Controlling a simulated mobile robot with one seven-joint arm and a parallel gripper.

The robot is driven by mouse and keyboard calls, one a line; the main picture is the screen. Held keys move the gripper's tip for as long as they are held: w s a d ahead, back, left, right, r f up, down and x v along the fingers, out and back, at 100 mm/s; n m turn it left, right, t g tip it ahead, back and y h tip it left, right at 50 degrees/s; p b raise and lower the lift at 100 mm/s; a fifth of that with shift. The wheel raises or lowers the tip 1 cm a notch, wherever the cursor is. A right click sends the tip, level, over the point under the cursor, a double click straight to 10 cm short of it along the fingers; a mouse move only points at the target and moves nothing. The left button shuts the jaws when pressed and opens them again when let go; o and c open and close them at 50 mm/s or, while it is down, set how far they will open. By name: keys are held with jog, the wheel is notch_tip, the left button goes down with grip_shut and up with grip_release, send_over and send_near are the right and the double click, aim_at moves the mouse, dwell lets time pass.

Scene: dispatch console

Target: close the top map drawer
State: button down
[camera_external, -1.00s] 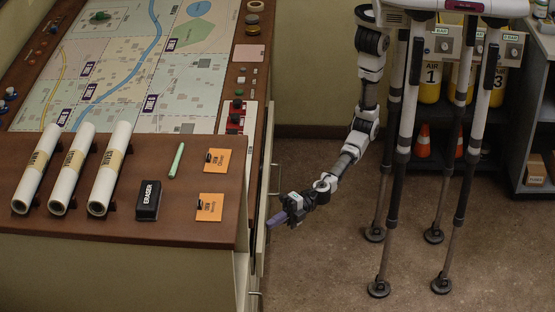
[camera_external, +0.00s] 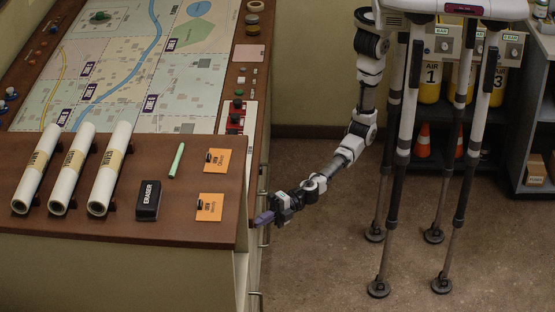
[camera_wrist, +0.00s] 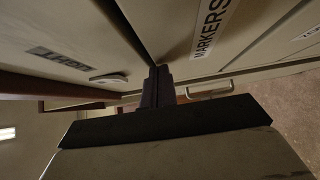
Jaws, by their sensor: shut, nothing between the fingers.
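The console (camera_external: 120,232) has its drawer side facing right in the external view, toward my arm. A drawer front edge (camera_external: 255,255) shows there as a narrow strip; the tabletop hides most of it. My gripper (camera_external: 264,219) is shut and empty, its tip at the drawer side just below the tabletop edge. In the wrist view, the shut fingers (camera_wrist: 157,88) point at the drawer fronts, and I cannot tell whether they touch. A pale front with a dark label (camera_wrist: 60,58) and a handle (camera_wrist: 108,78) is at left. I cannot tell which front is the top map drawer.
A front labelled MARKERS (camera_wrist: 210,28) and another handle (camera_wrist: 210,91) lie right of the fingers. On the tabletop are rolled maps (camera_external: 110,168), an eraser (camera_external: 148,200) and orange cards (camera_external: 210,207).

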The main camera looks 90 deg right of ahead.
jog(key=s+a+b+v, duration=0.2)
jog(key=v, duration=1)
jog(key=shift+s+d+b, duration=0.2)
jog(key=shift+b, duration=0.2)
